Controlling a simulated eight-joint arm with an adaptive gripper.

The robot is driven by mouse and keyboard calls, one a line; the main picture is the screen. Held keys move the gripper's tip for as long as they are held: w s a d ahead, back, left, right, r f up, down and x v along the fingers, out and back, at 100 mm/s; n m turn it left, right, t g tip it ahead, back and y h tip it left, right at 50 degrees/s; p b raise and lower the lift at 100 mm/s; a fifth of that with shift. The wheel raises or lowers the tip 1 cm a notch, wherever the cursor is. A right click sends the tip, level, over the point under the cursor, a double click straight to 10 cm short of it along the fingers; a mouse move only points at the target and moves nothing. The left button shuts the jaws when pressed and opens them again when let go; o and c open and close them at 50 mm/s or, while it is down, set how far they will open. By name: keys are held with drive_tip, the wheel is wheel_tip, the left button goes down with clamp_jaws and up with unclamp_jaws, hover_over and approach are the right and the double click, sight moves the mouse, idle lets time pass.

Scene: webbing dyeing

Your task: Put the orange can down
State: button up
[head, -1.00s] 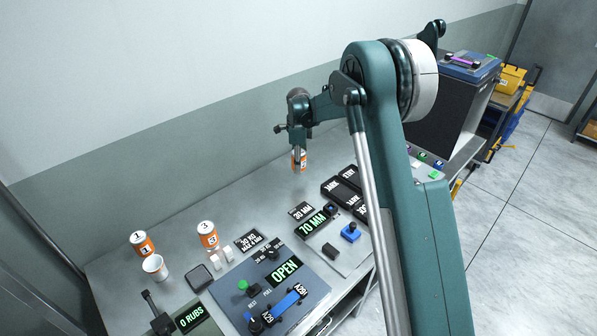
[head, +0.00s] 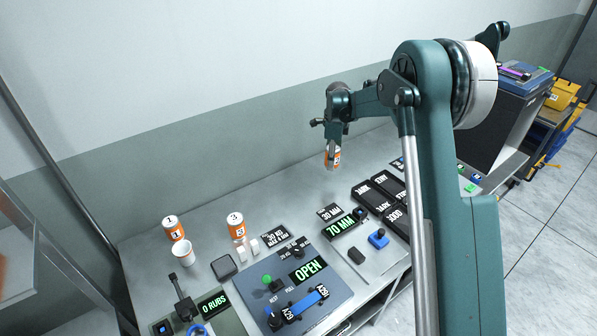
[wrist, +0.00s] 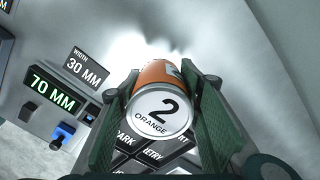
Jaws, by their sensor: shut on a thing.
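The orange can (wrist: 160,110) has a white lid marked "2 ORANGE" and an orange and white side. My gripper (wrist: 160,95) is shut on it, with a green finger pad on each side in the wrist view. In the head view my gripper (head: 333,145) hangs over the back part of the grey bench (head: 290,185), with the orange can (head: 332,158) below it. The can looks to be above the bench top; the exact gap cannot be told.
A control panel reading OPEN (head: 307,270), a 70 MM display (head: 341,227) and dark labelled blocks (head: 380,190) lie in front. The bench's back strip is clear.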

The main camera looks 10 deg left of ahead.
drive_tip(key=s+a+n, duration=0.2)
drive_tip(key=s+a, duration=0.3)
drive_tip(key=a, duration=0.8)
drive_tip(key=n+b, duration=0.1)
drive_tip(key=n, duration=0.5)
hover_over(211, 221)
drive_tip(key=shift+r, duration=0.15)
drive_tip(key=shift+f, duration=3.15)
drive_tip(key=shift+w, duration=0.1)
drive_tip(key=shift+f+b, duration=0.3)
drive_tip(key=shift+f, duration=1.55)
drive_tip(key=shift+f, duration=0.2)
